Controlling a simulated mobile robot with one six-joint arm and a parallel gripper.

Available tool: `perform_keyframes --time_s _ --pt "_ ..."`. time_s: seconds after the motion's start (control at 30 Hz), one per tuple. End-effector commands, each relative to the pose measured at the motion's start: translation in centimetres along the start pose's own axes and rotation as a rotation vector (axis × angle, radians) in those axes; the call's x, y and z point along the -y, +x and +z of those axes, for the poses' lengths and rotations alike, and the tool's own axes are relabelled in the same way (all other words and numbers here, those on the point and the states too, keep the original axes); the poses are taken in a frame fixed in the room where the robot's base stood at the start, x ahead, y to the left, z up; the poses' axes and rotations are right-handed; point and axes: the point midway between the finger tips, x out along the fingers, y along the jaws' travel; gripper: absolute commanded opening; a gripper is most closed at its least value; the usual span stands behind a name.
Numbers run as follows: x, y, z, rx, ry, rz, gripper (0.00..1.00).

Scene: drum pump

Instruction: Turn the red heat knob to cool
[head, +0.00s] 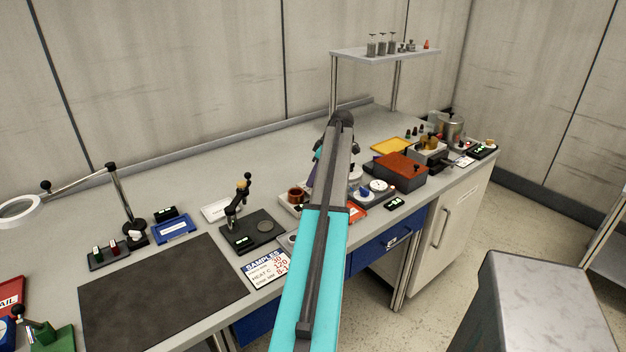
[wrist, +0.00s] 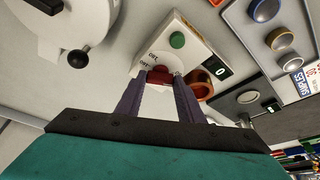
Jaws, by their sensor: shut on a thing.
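The red heat knob (wrist: 160,76) is on the front of a cream box (wrist: 160,42) with dark lettering and a green round button (wrist: 177,40). My gripper (wrist: 163,82) has its two purple fingers on either side of the knob and is shut on it. The fingers and the glare hide part of the knob, so its pointer position cannot be read. In the head view my own arm covers the knob, and only a bit of the purple fingers shows.
A copper-coloured cup (wrist: 204,88) and a small display reading 0 (wrist: 219,72) are close to the right of the fingers. A panel with several round buttons (wrist: 280,38) is farther right. In the head view, a red-brown box (head: 400,168) stands right of my arm.

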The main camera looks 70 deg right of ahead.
Motion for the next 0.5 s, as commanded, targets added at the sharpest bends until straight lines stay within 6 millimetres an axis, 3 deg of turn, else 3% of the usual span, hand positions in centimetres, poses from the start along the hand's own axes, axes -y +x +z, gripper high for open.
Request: perform_keyframes --time_s 0.33,0.37,0.47,0.5 --pt "-0.09 -0.03 -0.62 -0.011 -0.009 0.003 0.12" --pt "-0.08 -0.02 -0.63 -0.011 -0.009 0.003 0.36" --pt "-0.05 0.01 -0.57 -0.01 -0.008 0.002 0.53" --pt "-0.05 0.01 -0.51 -0.009 -0.008 0.002 0.53"
